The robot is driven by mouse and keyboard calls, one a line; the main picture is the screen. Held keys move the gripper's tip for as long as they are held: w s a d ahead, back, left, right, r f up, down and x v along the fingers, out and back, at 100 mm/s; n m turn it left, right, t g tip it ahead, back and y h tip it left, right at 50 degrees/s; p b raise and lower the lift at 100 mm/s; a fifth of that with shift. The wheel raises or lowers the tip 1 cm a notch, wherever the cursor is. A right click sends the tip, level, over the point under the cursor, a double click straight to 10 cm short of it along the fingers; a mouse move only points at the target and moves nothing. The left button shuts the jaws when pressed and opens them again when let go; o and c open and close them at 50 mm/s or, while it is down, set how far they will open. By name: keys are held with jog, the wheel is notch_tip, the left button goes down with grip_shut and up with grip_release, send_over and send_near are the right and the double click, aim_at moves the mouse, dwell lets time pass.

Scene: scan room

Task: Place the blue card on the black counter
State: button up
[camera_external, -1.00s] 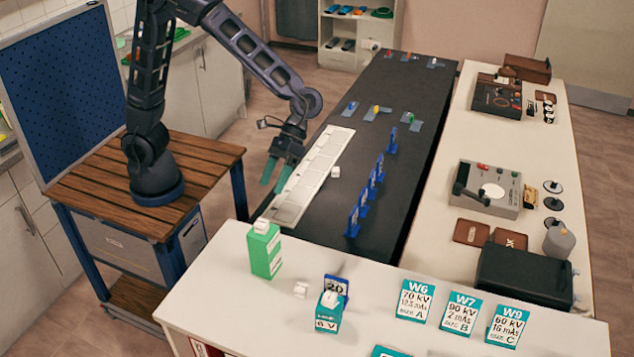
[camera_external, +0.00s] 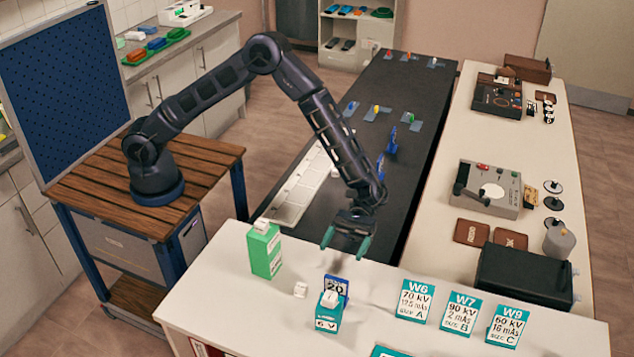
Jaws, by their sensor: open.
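A blue card (camera_external: 341,285) marked 20 stands upright on the white table, just behind a teal box marked 6 V (camera_external: 327,314). My gripper (camera_external: 346,245) is open and empty, pointing down above and behind the blue card, apart from it. The black counter (camera_external: 408,93) runs from behind my gripper toward the back. Several other blue cards stand in a row on the counter; one shows clearly (camera_external: 392,141), and my arm hides most of the others.
A long white tray (camera_external: 297,193) lies on the counter's left side. A black box (camera_external: 525,275) sits at right.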

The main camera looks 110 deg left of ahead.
jog(key=f, duration=0.1)
jog(key=w+f+n, duration=0.1)
jog(key=w+h, duration=0.1)
jog(key=shift+w+a+f+n+t, duration=0.2)
jog(key=shift+a+f+n+t, duration=0.1)
jog(key=shift+f+t, duration=0.1)
send_near(337, 288)
jog(key=d, duration=0.1)
jog(key=d+f, duration=0.1)
jog(key=d, duration=0.1)
jog(key=shift+s+d, duration=0.2)
jog(key=shift+d, duration=0.05)
jog(key=shift+d+f, duration=0.15)
jog(key=shift+d, duration=1.25)
jog(key=shift+d+f, duration=0.2)
jog(key=shift+d, duration=1.2)
jog(key=shift+c, duration=0.4)
jog(key=c, duration=1.1)
